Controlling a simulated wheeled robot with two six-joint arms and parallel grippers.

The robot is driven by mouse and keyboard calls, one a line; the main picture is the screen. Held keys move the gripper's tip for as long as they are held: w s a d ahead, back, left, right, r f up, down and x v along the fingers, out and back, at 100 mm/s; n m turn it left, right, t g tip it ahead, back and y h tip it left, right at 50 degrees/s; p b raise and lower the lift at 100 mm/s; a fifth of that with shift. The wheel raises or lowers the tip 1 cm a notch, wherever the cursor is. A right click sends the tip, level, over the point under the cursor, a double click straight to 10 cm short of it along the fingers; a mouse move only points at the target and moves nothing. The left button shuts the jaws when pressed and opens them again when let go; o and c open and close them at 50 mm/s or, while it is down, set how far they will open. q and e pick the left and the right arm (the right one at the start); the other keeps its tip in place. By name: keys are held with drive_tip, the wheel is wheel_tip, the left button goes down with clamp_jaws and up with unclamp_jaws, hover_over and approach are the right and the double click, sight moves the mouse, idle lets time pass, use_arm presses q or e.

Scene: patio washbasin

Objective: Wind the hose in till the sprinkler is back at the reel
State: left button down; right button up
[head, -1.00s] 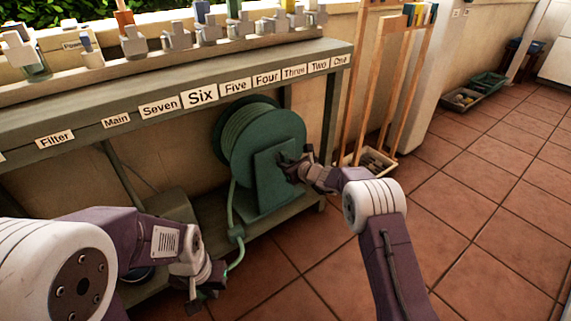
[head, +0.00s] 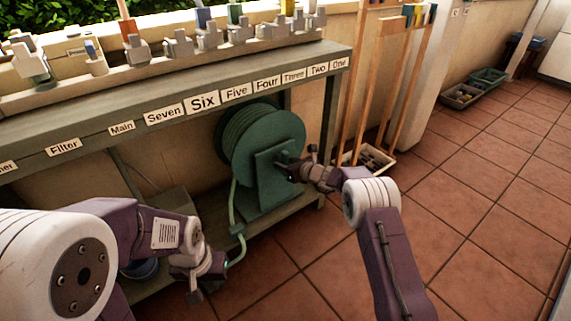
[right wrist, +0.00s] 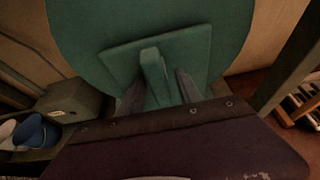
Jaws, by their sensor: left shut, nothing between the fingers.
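The green hose reel (head: 262,135) stands on the lower shelf under the bench, with its flat green plate facing me. The pale green hose (head: 234,205) hangs from its left side to a green fitting (head: 237,230) and bends away below. I cannot make out the sprinkler. My right gripper (head: 297,165) is at the front of the reel. In the right wrist view its fingers stand apart, either side of a green handle (right wrist: 153,72), with a narrow gap on the right. My left gripper (head: 194,297) is shut and empty, low at the left, apart from the hose.
The bench (head: 120,108) carries number labels and a row of grey valve fittings above the reel. A wooden rack (head: 398,90) with a tray (head: 372,160) stands to the right. A grey box and blue pot show at left in the right wrist view.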

drive_tip(key=p+v, duration=0.4)
drive_tip(key=v, duration=0.5)
drive_tip(key=shift+d+f, duration=0.1)
